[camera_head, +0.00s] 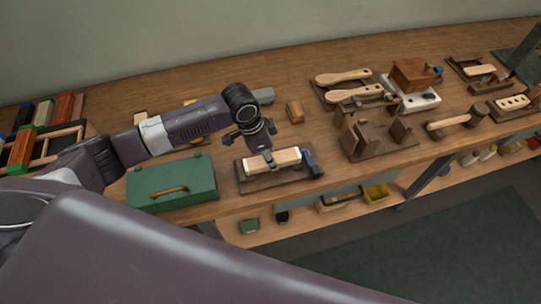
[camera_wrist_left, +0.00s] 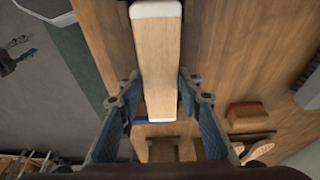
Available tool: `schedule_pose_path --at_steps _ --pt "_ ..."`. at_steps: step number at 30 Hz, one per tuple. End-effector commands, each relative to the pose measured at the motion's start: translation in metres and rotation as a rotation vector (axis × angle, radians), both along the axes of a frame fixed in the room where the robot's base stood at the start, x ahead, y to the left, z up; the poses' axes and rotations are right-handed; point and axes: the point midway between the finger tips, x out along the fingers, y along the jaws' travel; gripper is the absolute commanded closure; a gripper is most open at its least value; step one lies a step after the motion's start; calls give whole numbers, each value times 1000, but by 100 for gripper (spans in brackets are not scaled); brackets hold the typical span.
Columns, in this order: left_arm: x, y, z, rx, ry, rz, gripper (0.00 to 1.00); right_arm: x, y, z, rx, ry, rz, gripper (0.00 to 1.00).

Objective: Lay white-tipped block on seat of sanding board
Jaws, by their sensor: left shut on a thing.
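The white-tipped block (camera_head: 285,156) is a pale wooden bar with white ends. My left gripper (camera_head: 268,158) is shut on it from above, around its middle. The block also fills the middle of the left wrist view (camera_wrist_left: 158,62), between the fingers (camera_wrist_left: 160,78). In the head view it lies lengthwise over the dark brown sanding board (camera_head: 246,183), near the table's front edge. I cannot tell whether its underside touches the seat, since the block hides it. A dark blue-grey part (camera_head: 311,162) stands at the board's right end. My right gripper is not in view.
A green box (camera_head: 172,188) with a wooden handle stands left of the board. A small brown block (camera_head: 295,111) lies behind it. A dark wooden rack (camera_head: 375,143) and brushes (camera_head: 345,76) stand to the right. A lower shelf (camera_head: 300,222) runs below the front edge.

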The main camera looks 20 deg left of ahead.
Motion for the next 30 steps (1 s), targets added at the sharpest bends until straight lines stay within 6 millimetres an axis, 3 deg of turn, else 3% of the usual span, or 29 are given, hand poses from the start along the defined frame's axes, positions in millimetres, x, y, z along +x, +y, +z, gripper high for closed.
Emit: schedule_pose_path --at_steps 24,25,30 --pt "0 -1 -8 -1 -1 0 96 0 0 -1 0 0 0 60" --pt "0 -1 -8 -2 -1 0 66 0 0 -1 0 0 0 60" --pt "0 0 -8 -1 -1 0 48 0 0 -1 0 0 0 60"
